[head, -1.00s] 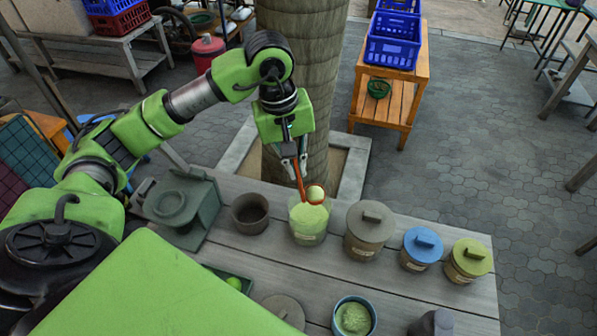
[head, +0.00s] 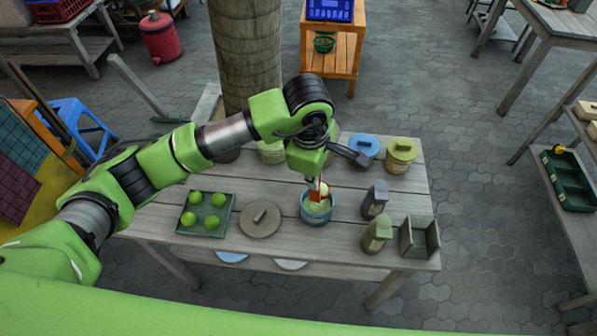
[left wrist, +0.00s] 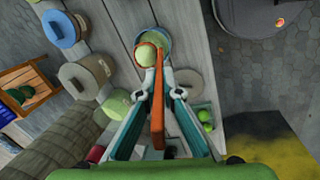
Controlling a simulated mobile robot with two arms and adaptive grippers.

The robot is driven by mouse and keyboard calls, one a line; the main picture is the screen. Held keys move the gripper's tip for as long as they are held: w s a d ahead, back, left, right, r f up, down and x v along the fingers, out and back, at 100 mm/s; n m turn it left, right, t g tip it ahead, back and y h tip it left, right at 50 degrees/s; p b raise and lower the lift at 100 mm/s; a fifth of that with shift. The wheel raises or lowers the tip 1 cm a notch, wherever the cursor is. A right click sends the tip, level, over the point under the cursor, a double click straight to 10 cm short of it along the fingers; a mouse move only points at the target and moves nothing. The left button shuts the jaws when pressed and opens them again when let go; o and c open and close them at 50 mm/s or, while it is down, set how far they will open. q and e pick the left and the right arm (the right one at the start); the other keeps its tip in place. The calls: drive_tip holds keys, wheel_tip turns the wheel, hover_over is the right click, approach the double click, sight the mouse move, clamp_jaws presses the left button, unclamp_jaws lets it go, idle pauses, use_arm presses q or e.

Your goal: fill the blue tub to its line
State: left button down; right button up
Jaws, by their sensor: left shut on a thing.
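The blue tub (head: 317,217) stands on the wooden table with pale green stuff inside; I cannot make out its line. My left gripper (left wrist: 157,98) is shut on the handle of an orange scoop (left wrist: 157,122), which slants down over the tub. The scoop's bowl holds a pale green heap (left wrist: 149,54) and overlaps the tub's rim (left wrist: 168,42) in the left wrist view. I cannot tell whether it touches the tub. The larger pale green tub (head: 270,152) stands behind, partly hidden by my arm. My right gripper is not in view.
Left of the blue tub are a round grey lid (head: 260,219) and a tray (head: 182,228) of several green balls. To the right stand a dark bottle (head: 375,199), a green bottle (head: 377,234) and an open grey box (head: 419,238). Blue-lidded (head: 363,148) and yellow-green-lidded (head: 402,153) jars stand behind.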

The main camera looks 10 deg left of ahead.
use_arm(q)
drive_tip(key=w+a+f+g+h+b, duration=0.1)
drive_tip(key=a+f+h+b, duration=0.3)
drive_tip(key=b, duration=0.5)
drive_tip(key=w+a+f+n+g+h+b, duration=0.1)
drive_tip(key=w+a+f+g+h+b, duration=0.1)
drive_tip(key=a+h+b, duration=0.5)
drive_tip(key=shift+w+f+g+h+b, duration=0.3)
drive_tip(key=shift+w+f+h+b, duration=0.1)
drive_tip(key=shift+f+h+b, duration=0.5)
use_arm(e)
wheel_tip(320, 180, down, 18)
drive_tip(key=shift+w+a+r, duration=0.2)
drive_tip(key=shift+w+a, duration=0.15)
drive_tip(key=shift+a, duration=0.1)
